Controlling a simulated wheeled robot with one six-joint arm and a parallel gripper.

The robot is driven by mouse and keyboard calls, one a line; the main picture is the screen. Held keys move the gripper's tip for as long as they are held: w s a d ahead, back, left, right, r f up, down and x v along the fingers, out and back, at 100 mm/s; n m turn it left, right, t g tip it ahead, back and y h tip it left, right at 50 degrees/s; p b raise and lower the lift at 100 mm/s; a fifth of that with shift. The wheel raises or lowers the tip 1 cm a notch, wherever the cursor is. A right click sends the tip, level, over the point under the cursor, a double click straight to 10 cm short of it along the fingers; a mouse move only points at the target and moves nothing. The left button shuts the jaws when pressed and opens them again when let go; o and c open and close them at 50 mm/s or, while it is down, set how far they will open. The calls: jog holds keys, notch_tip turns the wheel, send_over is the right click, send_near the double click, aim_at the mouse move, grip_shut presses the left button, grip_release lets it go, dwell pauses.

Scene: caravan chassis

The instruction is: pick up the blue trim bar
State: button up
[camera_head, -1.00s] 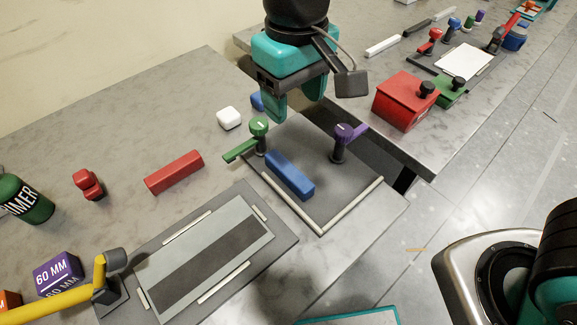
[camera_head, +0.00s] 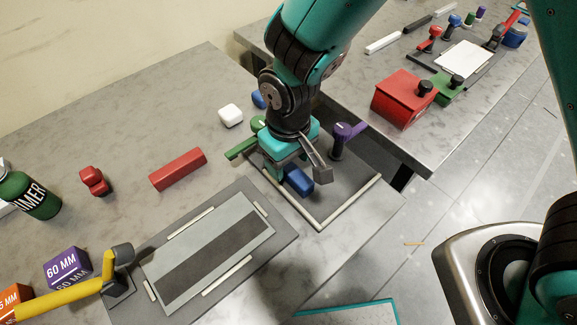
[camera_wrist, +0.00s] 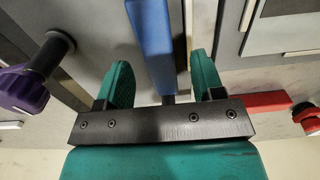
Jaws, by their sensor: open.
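The blue trim bar (camera_head: 298,181) lies on the dark fixture plate (camera_head: 343,201) in the head view, partly hidden by my gripper (camera_head: 284,168). In the wrist view the blue trim bar (camera_wrist: 153,45) runs lengthwise between the two teal fingers of my gripper (camera_wrist: 162,80). The fingers are open, with a visible gap to the bar on each side. I cannot tell how far the fingertips are above the plate.
A purple-handled clamp (camera_head: 343,138) stands right of my gripper, and a green-handled clamp (camera_head: 246,144) stands left. A red bar (camera_head: 178,169) lies on the table at left. A grey framed plate (camera_head: 206,254) lies in front. A red block (camera_head: 403,98) sits on the other table.

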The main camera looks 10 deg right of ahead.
jog(key=shift+f, duration=0.95)
jog(key=shift+c, duration=0.4)
jog(key=c, duration=1)
jog(key=shift+o, duration=0.2)
jog(key=shift+r, duration=0.1)
